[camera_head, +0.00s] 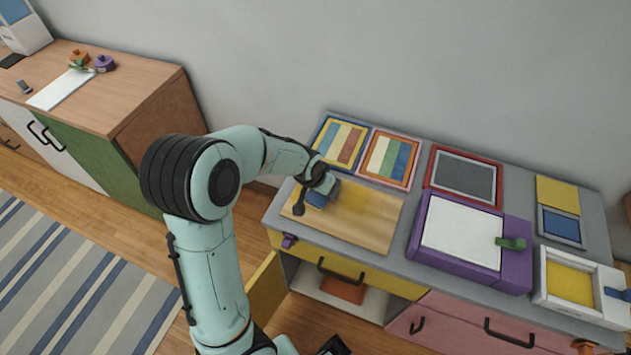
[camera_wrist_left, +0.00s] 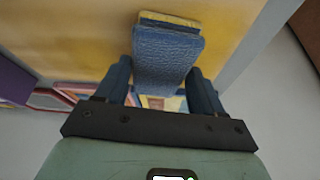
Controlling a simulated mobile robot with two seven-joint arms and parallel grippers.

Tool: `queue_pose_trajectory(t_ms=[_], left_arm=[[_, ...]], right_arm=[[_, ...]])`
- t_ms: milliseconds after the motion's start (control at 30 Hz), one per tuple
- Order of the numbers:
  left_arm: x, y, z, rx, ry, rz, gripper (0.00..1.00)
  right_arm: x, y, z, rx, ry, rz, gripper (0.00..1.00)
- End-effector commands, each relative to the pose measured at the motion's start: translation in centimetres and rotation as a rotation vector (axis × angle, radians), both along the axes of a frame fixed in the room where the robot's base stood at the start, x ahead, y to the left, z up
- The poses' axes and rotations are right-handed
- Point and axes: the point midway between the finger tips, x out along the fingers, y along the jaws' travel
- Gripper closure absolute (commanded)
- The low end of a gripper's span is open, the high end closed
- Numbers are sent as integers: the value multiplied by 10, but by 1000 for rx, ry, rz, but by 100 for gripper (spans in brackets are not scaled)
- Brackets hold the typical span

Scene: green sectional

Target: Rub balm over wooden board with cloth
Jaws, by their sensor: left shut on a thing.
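The wooden board (camera_head: 365,220) lies flat on the left part of the grey cabinet top, with a deeper yellow patch across its upper middle. My left gripper (camera_head: 312,204) is over the board's left end. It is shut on a blue, leather-textured cloth (camera_wrist_left: 167,62), folded or block-like, with a yellow strip at its far end. The cloth (camera_head: 318,196) is partly hidden by the gripper in the head view. It is at or close to the board's surface; I cannot tell whether it touches. The board also fills the top of the wrist view (camera_wrist_left: 75,40). No balm container is clearly identifiable.
Two striped frames (camera_head: 388,158) and a red-rimmed grey panel (camera_head: 464,177) lie behind the board. A purple case (camera_head: 460,238) with a green handle stands right of it, then a white-framed yellow tray (camera_head: 570,280). A wooden cabinet (camera_head: 120,90) stands at left.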

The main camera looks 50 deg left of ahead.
Motion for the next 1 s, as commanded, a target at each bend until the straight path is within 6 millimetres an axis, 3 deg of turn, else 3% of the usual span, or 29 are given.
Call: queue_pose_trajectory(t_ms=[267, 533, 1000], left_arm=[[11, -17, 2, 1, -2, -2, 61], [18, -29, -1, 2, -3, 1, 61], [34, -57, -5, 1, -4, -1, 61]], right_arm=[[5, 1, 22, 2, -7, 3, 62], [5, 1, 22, 3, -8, 3, 62], [-2, 1, -6, 3, 2, 4, 62]])
